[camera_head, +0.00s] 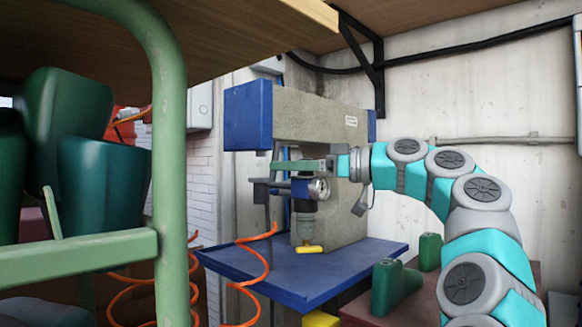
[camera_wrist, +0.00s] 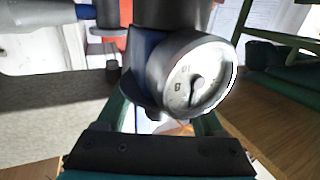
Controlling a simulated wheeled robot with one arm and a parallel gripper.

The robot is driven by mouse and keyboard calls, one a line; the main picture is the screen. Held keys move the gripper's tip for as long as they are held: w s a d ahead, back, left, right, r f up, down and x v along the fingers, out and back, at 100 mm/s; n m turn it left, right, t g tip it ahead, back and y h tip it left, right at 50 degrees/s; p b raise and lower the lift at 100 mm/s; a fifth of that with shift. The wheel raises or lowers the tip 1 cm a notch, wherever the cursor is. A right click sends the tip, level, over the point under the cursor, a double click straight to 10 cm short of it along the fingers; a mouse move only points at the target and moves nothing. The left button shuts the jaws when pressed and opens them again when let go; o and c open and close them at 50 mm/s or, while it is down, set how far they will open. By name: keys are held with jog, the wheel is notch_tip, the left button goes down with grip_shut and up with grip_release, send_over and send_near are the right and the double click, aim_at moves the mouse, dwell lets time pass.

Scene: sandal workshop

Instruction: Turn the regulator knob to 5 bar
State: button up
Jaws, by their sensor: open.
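The grey machine (camera_head: 350,125) stands on a blue table (camera_head: 350,268). A yellow fitting (camera_head: 309,249) is under the bowl. An orange coiled hose (camera_head: 265,262) hangs left. A green rack post (camera_head: 170,190) stands close in front. Green shoe forms (camera_head: 394,285) stand near my arm.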

jog(key=v, duration=0.8)
dwell(0.5)
